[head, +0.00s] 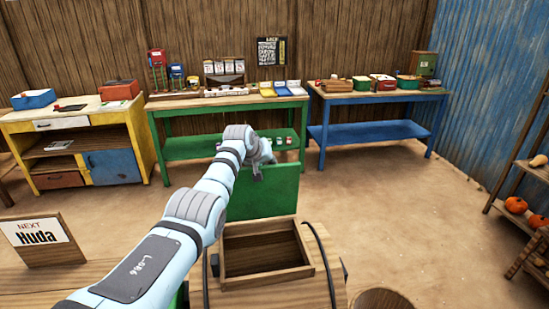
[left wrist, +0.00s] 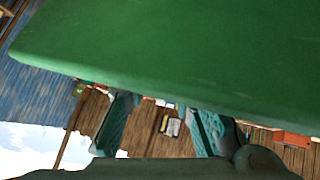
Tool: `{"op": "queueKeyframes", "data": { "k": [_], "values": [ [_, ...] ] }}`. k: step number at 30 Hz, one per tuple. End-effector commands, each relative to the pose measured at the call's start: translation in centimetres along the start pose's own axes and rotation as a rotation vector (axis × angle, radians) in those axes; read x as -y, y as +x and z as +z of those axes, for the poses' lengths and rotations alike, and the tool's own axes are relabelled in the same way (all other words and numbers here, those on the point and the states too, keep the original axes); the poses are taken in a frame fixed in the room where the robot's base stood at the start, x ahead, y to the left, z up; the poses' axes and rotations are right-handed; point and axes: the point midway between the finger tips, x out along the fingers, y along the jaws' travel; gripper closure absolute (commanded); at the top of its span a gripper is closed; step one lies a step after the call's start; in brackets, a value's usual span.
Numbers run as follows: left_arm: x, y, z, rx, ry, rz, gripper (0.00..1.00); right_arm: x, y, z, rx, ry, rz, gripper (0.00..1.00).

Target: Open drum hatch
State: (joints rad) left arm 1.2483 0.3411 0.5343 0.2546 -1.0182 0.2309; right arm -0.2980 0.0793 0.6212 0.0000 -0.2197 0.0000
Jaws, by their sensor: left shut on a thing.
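The wooden drum (head: 318,285) stands at the bottom middle of the head view. Its rectangular opening (head: 262,250) is uncovered, with a wooden frame around it. The green hatch (head: 265,195) stands raised, about upright, at the far side of the opening. My left gripper (head: 262,168) is at the hatch's upper edge and is shut on it; the exact grip is partly hidden. In the left wrist view the green hatch (left wrist: 180,55) fills the top, close to the two fingers (left wrist: 162,125). My right gripper is not in view.
A yellow bench (head: 140,150), a green bench (head: 185,148) and a blue bench (head: 365,131) line the back wall. A "NEXT Huda" sign (head: 42,245) stands at left. A shelf with pumpkins (head: 515,205) is at right. The floor between is clear.

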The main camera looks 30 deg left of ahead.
Motion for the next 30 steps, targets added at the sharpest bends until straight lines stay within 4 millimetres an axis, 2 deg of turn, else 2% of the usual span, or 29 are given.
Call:
{"op": "queueKeyframes", "data": {
  "k": [1, 3, 16, 30],
  "values": [
    [0.6, 0.5, 1.3, 0.039, -0.006, -0.009, 1.00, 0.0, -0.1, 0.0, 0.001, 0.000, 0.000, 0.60],
    [0.8, 0.4, 1.5, 0.054, -0.012, -0.008, 1.00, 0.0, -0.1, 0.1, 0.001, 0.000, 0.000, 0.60],
    [1.7, 0.2, 1.7, 0.069, -0.023, -0.013, 1.00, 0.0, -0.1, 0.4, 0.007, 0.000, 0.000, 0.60],
    [1.7, 0.2, 1.7, 0.069, -0.022, -0.014, 1.00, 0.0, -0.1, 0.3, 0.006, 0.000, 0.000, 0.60]
  ]
}}
